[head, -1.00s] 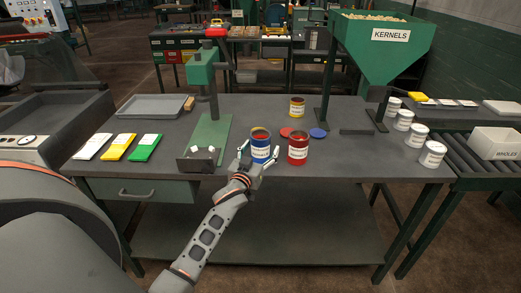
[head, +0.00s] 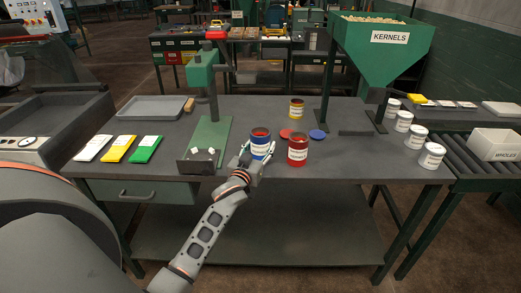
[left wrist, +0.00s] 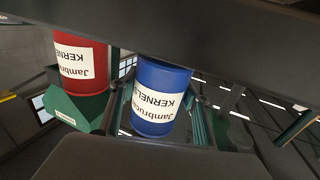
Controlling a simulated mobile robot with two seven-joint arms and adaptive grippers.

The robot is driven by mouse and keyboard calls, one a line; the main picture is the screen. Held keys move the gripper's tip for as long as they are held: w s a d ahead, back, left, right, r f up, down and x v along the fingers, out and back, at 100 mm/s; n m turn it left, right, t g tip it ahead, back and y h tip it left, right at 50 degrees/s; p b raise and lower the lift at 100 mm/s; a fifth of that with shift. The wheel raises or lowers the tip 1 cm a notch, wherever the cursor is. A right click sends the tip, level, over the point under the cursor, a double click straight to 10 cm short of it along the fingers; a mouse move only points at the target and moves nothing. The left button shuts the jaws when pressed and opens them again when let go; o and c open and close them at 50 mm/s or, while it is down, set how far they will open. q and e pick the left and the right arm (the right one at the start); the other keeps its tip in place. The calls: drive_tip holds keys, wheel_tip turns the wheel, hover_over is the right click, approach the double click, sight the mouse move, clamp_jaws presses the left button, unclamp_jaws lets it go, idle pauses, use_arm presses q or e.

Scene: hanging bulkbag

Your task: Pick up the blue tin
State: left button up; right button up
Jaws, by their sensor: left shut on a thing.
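The blue tin (head: 260,142) with a white label is near the front edge of the workbench. My left gripper (head: 255,156) is shut on it, one finger on each side of the tin. In the left wrist view the blue tin (left wrist: 162,85) appears upside down between the fingers, its label reading KERNELS. In the head view the tin is upright and open-topped; its base is partly hidden by the gripper. It seems at most slightly above the bench. My right gripper is not in view.
A red tin (head: 298,150) stands close to the right of the blue tin. A yellow tin (head: 296,107), red lid (head: 286,134) and blue lid (head: 317,134) lie behind. A green press (head: 207,135) stands to the left. White tins (head: 431,155) line the bench's right side.

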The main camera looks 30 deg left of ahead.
use_arm(q)
wheel_tip(320, 180, up, 18)
drive_tip(key=p, duration=0.3)
drive_tip(key=s+d+f+m+h, duration=0.2)
drive_tip(key=s+d+f+h, duration=0.1)
drive_tip(key=s+d+f, duration=0.75)
drive_tip(key=s+d+h, duration=0.1)
drive_tip(key=s+d, duration=0.7)
drive_tip(key=s, duration=0.4)
drive_tip(key=w+a+r+y, duration=0.1)
drive_tip(key=w+a+r, duration=0.2)
drive_tip(key=w+a, duration=0.3)
drive_tip(key=w+a+r+n+y, duration=0.1)
drive_tip(key=w+a+r, duration=0.3)
drive_tip(key=w, duration=0.5)
drive_tip(key=w+a+r+n+y, duration=0.1)
drive_tip(key=w+a+r+y, duration=0.1)
drive_tip(key=w+a+r, duration=0.2)
drive_tip(key=w+a, duration=0.3)
drive_tip(key=a, duration=0.1)
drive_tip(key=shift+w+a, duration=0.25)
drive_tip(key=shift+f, duration=0.2)
